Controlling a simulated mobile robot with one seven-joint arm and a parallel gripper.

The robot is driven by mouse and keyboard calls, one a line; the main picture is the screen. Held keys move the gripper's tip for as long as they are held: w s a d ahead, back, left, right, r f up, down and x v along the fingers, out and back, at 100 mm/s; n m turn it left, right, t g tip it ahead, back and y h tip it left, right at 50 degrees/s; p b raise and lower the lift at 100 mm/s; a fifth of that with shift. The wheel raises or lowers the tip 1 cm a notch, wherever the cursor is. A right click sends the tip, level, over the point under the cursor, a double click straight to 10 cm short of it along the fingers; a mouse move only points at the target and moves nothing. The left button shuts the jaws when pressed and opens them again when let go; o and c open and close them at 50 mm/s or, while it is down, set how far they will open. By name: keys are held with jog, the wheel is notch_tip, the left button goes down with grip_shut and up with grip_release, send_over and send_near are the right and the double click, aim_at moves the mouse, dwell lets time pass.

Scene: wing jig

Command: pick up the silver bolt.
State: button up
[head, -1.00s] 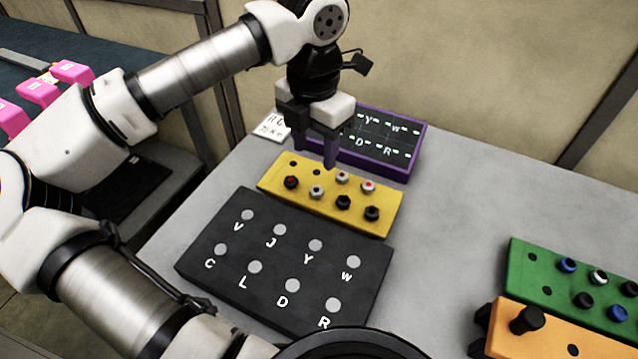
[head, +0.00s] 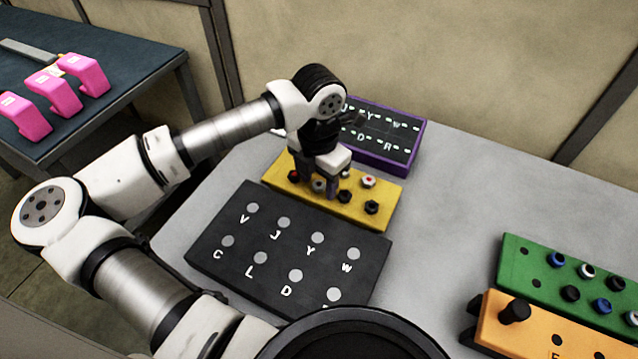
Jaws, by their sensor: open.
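The yellow block (head: 355,213) on the grey table holds several bolts, some black and some silver, a few with red tops. A silver bolt (head: 318,186) stands in it, seen between the two fingers of my gripper (head: 318,184). The gripper points down and is open, with its fingers low on either side of that bolt. I cannot tell whether the fingers touch it. Another silver bolt with a red top (head: 368,181) stands clear to the right. One more behind the gripper is partly hidden.
A black board (head: 240,270) with lettered grey discs lies in front of the yellow block. A purple-edged panel (head: 420,150) stands behind it. A green block (head: 515,285) with bolts and an orange block (head: 490,325) are at the right. The table between is clear.

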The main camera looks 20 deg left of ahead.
aim_at(319, 185)
jog(key=c, duration=1.1)
jog(key=shift+o, duration=0.2)
jog(key=shift+r, duration=0.1)
notch_tip(319, 185, up, 20)
jog(key=b, duration=0.3)
jog(key=shift+b, duration=0.3)
